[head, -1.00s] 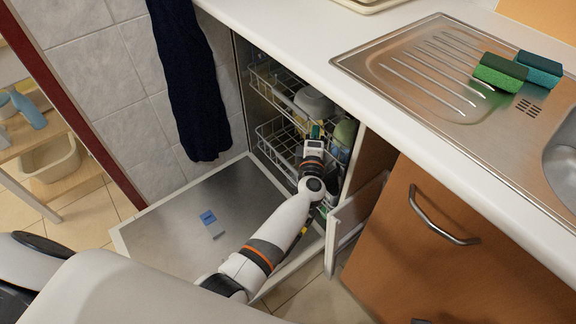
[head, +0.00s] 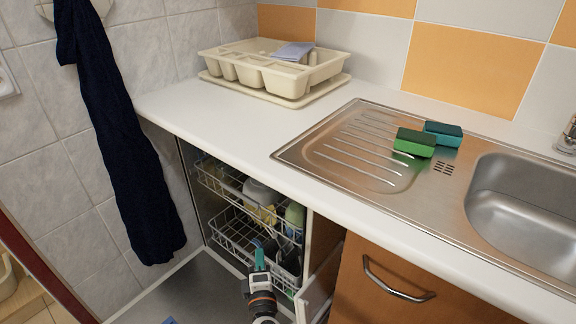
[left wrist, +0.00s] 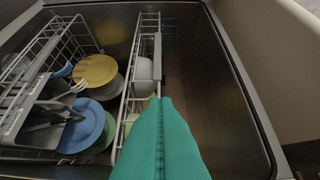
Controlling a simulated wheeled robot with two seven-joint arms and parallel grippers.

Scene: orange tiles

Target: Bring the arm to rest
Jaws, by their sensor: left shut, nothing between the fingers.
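My left gripper (head: 260,258) is at the front of the open dishwasher, near the lower rack, with its teal fingers pointing in. In the left wrist view its teal fingers (left wrist: 158,130) lie together, shut and empty. In that view they overlap the dishwasher's interior near the upper rack edge (left wrist: 137,85); contact cannot be told. My right gripper is not in view.
The dishwasher racks (head: 240,232) hold plates, bowls and cutlery, including a yellow plate (left wrist: 97,70) and a blue plate (left wrist: 82,127). The open door (head: 165,295) lies below. Above are the counter (head: 190,108), a dish drainer (head: 285,80), two sponges (head: 415,143) and a sink (head: 520,195).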

